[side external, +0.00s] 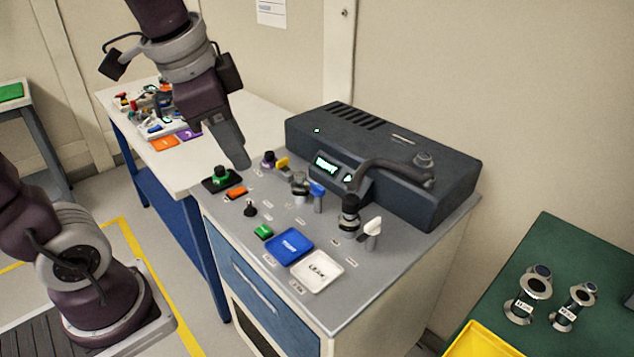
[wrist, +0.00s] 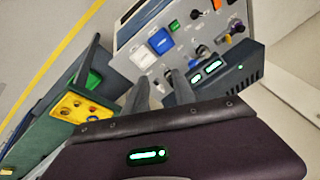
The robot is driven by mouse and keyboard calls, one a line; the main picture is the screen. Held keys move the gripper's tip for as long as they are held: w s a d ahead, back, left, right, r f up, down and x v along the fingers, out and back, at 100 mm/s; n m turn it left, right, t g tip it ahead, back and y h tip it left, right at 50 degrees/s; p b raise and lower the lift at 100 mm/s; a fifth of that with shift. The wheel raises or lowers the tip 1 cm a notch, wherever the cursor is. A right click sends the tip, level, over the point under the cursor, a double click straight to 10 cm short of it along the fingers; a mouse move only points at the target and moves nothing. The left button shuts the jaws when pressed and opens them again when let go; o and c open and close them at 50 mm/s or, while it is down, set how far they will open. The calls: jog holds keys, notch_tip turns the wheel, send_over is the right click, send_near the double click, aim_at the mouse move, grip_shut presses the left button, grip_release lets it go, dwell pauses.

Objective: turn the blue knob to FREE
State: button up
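The blue knob (side external: 317,189) stands upright on the grey panel top (side external: 345,300) in the side view, near the front of the dark instrument box. Its label is too small to read. My gripper (side external: 241,160) hangs above the panel's back left part, to the left of the blue knob and apart from it. In the wrist view my gripper (wrist: 160,76) shows two fingers spread with a gap between them and nothing held. I cannot clearly pick out the blue knob in the wrist view.
The dark box (side external: 385,155) with a curved hose stands behind the knobs. A yellow-handled valve (side external: 282,163), a white knob (side external: 373,228), a blue tray (side external: 290,243) and a white tray (side external: 317,271) share the panel. A green table (side external: 570,262) stands at right.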

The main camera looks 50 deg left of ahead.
jog(key=w+a+f+m+g, duration=0.25)
jog(key=w+m, duration=0.35)
jog(key=w, duration=0.6)
jog(key=m+g+h, duration=0.1)
jog(key=m+g, duration=0.1)
jog(key=m, duration=0.5)
send_over(318, 185)
jog(key=shift+t, duration=0.25)
jog(key=f, duration=1.2)
jog(key=shift+s+d+f, duration=0.1)
jog(key=shift+s+f, duration=0.1)
jog(key=shift+f, duration=0.1)
jog(key=f, duration=0.6)
jog(key=shift+w+f, duration=0.2)
jog(key=shift+f, duration=0.7)
grip_shut()
